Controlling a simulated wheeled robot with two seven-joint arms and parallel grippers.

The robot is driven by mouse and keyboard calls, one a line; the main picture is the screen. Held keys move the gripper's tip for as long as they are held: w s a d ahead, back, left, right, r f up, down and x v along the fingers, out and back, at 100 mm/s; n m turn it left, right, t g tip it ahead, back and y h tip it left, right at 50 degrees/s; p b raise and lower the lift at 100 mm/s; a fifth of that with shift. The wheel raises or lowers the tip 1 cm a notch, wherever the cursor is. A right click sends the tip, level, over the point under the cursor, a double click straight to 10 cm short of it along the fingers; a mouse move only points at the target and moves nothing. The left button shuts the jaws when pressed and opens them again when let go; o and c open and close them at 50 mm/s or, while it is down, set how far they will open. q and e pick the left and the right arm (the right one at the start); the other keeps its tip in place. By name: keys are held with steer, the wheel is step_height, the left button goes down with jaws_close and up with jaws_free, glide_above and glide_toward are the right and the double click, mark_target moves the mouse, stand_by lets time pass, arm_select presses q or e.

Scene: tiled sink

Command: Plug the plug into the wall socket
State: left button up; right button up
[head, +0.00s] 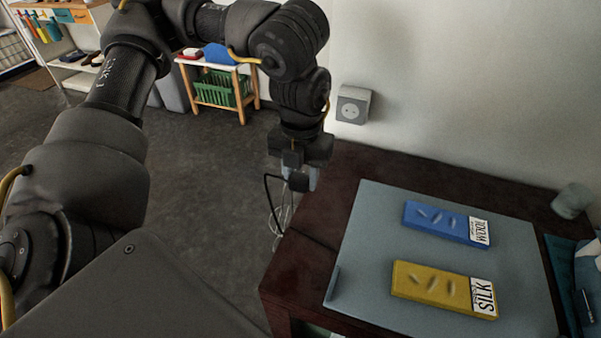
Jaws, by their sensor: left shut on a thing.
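The wall socket (351,107) is a grey box with a round, two-hole face on the pale wall, above the back left of the dark table. My left gripper (303,181) hangs pointing down in front of the table's left end, to the left of the socket and below it, apart from it. It is shut on a small dark piece that looks like the plug (298,182), mostly hidden by the fingers. A thin black cord (267,196) loops down from there. The plug's pins cannot be made out. My right gripper is not in view.
The dark wooden table (312,248) carries a grey mat (365,235) with a blue packet (436,220) and a yellow packet (430,286). A grey cylinder (572,200) stands at the back right. A low shelf (212,64) with a green basket (222,90) stands behind. The wall around the socket is clear.

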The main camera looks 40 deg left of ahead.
arm_select(q)
steer(key=n, duration=0.5)
steer(key=shift+w+d+f, duration=0.1)
steer(key=shift+w+d, duration=0.25)
steer(key=shift+d, duration=0.05)
steer(key=n, duration=0.3)
steer(key=shift+w+d, duration=0.2)
steer(key=n, duration=0.6)
steer(key=w+d+n, duration=0.1)
steer(key=n, duration=0.6)
steer(key=w+d+n, duration=0.1)
steer(key=n, duration=0.5)
steer(key=shift+w+d+f, duration=0.25)
steer(key=shift+f, duration=0.05)
